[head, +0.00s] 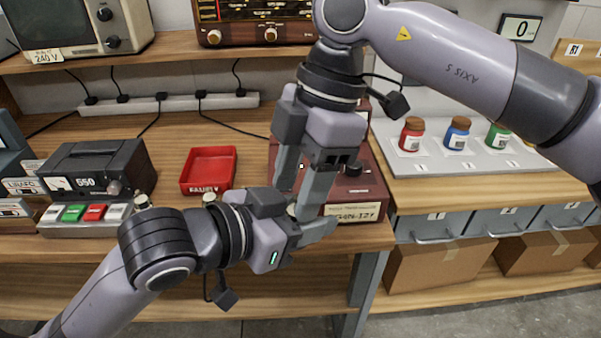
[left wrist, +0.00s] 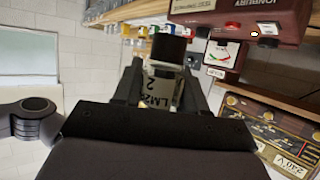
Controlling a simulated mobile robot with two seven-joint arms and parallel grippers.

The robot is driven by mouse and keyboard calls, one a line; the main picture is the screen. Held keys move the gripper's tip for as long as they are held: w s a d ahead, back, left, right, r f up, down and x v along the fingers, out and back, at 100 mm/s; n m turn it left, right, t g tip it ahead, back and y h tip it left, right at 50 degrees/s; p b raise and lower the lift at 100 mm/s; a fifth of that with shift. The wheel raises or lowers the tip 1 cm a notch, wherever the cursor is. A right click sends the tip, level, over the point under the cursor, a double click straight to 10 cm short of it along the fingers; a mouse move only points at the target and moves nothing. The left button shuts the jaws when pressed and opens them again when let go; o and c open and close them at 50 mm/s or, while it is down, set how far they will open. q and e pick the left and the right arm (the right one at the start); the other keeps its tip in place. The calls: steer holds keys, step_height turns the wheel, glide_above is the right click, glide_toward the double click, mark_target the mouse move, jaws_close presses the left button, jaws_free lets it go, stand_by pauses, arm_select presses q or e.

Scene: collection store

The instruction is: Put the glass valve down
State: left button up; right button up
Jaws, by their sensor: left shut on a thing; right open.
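My left gripper (head: 318,228) is shut on a glass valve (left wrist: 162,88), which shows in the left wrist view between the two fingers (left wrist: 165,95). It has a clear body with dark lettering on a pale label and a black end. In the head view I cannot make the valve out; the grippers cover that spot. My right gripper (head: 296,200) is open, pointing down in front of the dark red instrument and close to the left fingers. I cannot tell whether the two grippers touch.
A red tray marked FAULTY (head: 186,187) lies on the bench. The dark red instrument (head: 376,186), with a meter (left wrist: 222,56), stands right of it. Coloured jars (head: 456,134) stand on a pale board at right.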

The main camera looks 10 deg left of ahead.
jaws_close()
arm_select(q)
steer(key=o, duration=1.1)
